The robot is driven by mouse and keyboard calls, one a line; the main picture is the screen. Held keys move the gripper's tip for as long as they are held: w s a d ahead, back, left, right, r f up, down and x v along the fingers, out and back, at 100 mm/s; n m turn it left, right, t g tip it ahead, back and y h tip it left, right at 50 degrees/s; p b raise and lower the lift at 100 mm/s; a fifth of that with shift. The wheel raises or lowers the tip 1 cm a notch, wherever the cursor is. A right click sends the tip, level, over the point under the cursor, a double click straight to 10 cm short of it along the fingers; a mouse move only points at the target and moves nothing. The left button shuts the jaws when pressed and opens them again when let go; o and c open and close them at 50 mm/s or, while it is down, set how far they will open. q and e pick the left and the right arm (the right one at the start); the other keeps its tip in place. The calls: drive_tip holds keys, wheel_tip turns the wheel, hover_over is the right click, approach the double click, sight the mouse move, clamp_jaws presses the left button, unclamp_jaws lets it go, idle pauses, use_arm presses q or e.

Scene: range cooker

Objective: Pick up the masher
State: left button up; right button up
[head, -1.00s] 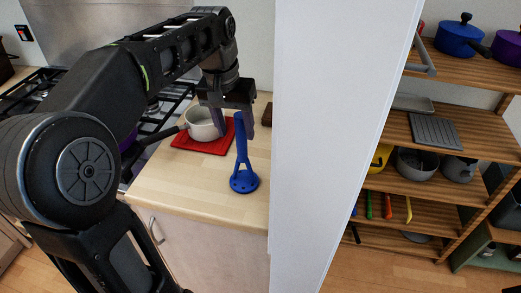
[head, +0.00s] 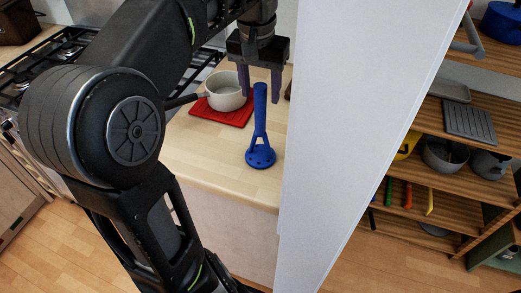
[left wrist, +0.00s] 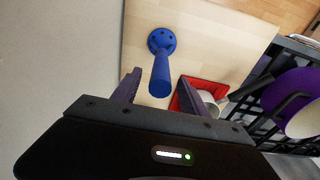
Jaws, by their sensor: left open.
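The blue masher (head: 260,130) stands upright on the wooden counter, its round holed head down and its handle up. My left gripper (head: 260,98) is open, pointing down, just above and behind the masher's handle in the head view. In the left wrist view the masher (left wrist: 161,68) shows between the two fingers (left wrist: 156,90), with the handle end toward the gripper. I cannot tell whether the fingers touch it; it is not gripped. My right gripper is not in view.
A light saucepan (head: 226,92) stands on a red mat (head: 222,112) left of the masher. A white wall panel (head: 360,110) rises close on the right. A gas hob (head: 65,55) lies to the left. Shelves with pots (head: 445,155) stand beyond the panel.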

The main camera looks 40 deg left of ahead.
sight(261, 106)
use_arm(q)
drive_tip(key=shift+w+f+p, duration=0.15)
drive_tip(key=shift+f+p, duration=0.35)
drive_tip(key=shift+f, duration=2.05)
clamp_jaws()
